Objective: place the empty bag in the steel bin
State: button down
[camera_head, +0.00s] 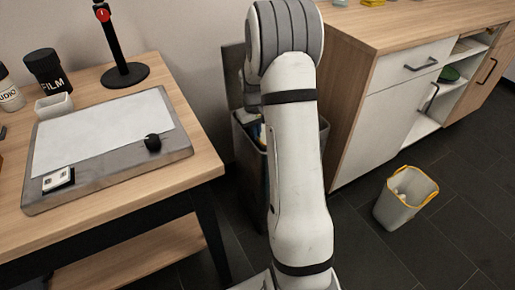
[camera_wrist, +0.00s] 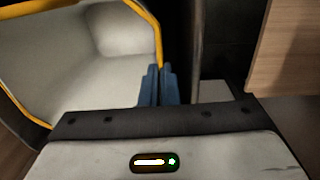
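A white bag with a yellow rim (camera_wrist: 110,75) fills the left of the wrist view, and its visible inside looks empty. My gripper (camera_wrist: 160,70) has its blue fingertips close together at the right end of that rim, apparently pinching it. The gripper is not visible in the head view, where my arm covers the middle. A tall grey bin (camera_head: 249,165), apparently the steel bin, stands on the floor behind my arm, with some colored items showing at its mouth. Its right side is mostly hidden.
A similar pale yellow-rimmed bag (camera_head: 400,207) with white contents stands on the floor at right. A wooden table (camera_head: 190,160) is at left, with a board, dark jar and stand. A cabinet (camera_head: 385,125) stands right of the bin. Dark floor is clear around the filled bag.

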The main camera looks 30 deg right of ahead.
aim_at(256, 142)
jog(key=shift+f+b, duration=0.8)
jog(key=shift+f, duration=1.45)
jog(key=shift+f, duration=0.15)
jog(key=c, duration=2)
grip_release()
jog(key=shift+o, duration=0.2)
notch_tip(256, 142, up, 12)
jog(key=p, duration=0.4)
jog(key=shift+a+r, duration=0.2)
jog(key=shift+a, duration=0.1)
